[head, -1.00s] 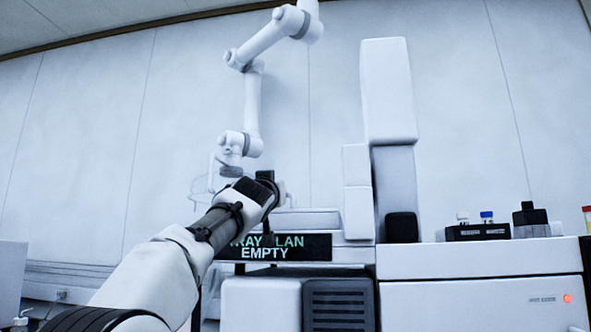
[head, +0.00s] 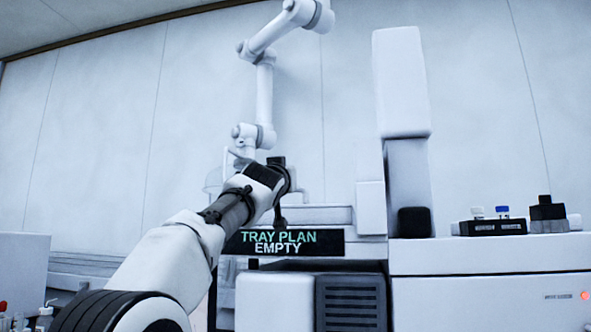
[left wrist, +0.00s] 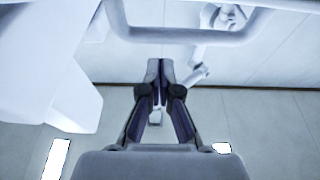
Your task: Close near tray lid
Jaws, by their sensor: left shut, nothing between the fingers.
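My left gripper (head: 280,218) is at the end of the arm from the lower left, in front of the white instrument and partly hidden by my wrist. In the left wrist view its two dark fingers (left wrist: 160,75) are together with nothing between them. A white curved bar (left wrist: 185,36) crosses beyond the fingertips there, apart from them in the picture; I cannot tell for sure whether it belongs to the lid. Pale flat layers (head: 325,216) show above the black "TRAY PLAN EMPTY" sign (head: 318,243). The near tray lid is not clearly distinguishable. My right gripper is not in view.
A tall white column (head: 403,85) stands right of the sign. A white cabinet (head: 480,258) at the right carries a black vial rack (head: 493,228). Another white jointed arm (head: 264,90) hangs behind. Small bottles (head: 45,318) are at lower left.

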